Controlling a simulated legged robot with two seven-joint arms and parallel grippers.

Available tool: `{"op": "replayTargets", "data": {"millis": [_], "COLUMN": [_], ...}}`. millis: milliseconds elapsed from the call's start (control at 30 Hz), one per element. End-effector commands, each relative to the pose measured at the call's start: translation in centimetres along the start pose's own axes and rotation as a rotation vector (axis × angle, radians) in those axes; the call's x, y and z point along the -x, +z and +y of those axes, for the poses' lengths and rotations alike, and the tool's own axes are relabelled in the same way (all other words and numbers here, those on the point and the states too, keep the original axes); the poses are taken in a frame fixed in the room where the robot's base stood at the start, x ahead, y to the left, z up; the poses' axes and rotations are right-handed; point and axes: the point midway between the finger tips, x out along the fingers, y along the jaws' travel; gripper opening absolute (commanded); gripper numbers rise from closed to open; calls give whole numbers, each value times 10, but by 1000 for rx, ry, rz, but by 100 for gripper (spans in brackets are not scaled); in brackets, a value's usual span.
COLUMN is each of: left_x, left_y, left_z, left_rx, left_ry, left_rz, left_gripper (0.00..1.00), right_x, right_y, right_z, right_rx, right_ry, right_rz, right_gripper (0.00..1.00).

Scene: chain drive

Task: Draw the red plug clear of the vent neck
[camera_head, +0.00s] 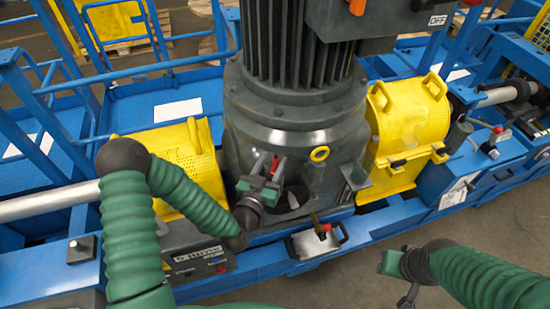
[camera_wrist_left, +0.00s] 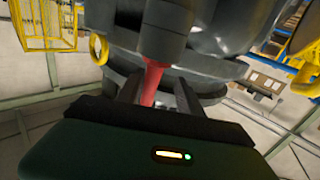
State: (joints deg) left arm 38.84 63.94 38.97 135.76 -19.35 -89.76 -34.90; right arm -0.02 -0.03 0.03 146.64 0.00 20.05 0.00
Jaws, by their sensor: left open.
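The red plug (camera_head: 275,164) stands at the front of the large grey motor housing in the head view. In the left wrist view the red plug (camera_wrist_left: 152,80) is a narrow red stem meeting the end of a grey cylinder, which looks like the vent neck (camera_wrist_left: 165,32). My left gripper (camera_head: 262,182) is at the plug. In the wrist view its two fingers (camera_wrist_left: 158,92) are open, with the stem between them and nearer the left finger; a gap shows on the right. The stem's lower end is hidden behind my gripper body. My right gripper (camera_head: 385,263) is low at right, its fingers unclear.
A yellow ring (camera_head: 320,154) sits on the housing right of the plug. Yellow guards (camera_head: 405,135) flank the housing. A small tray (camera_head: 306,245) with a red-topped item (camera_head: 326,229) is below on the blue frame (camera_head: 375,229). Bare floor lies at lower right.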

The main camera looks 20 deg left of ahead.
Motion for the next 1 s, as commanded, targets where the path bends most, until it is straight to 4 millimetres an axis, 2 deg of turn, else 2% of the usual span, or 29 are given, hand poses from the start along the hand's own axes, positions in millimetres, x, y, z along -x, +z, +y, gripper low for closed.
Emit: {"op": "replayTargets", "data": {"millis": [100, 200, 467, 800, 1000], "left_x": [-18, -25, -26, -26, -26], "left_y": [0, 0, 1, 1, 1], "left_z": [3, 3, -1, 0, 0], "left_rx": [-1, -1, 1, 1, 0], "left_ry": [1, 2, 1, 1, 1], "left_rz": [0, 0, 0, -1, 0], "left_gripper": [43, 43, 43, 0, 0], "right_x": [0, 0, 0, 0, 0], "right_y": [0, 0, 0, 0, 0], "right_z": [0, 0, 0, 0, 0], "right_rx": [-1, -1, -1, -1, -1], "right_ry": [0, 0, 0, 0, 0], "right_rz": [-1, -1, -1, -1, -1], "right_gripper": [40, 40, 40, 40, 40]}}
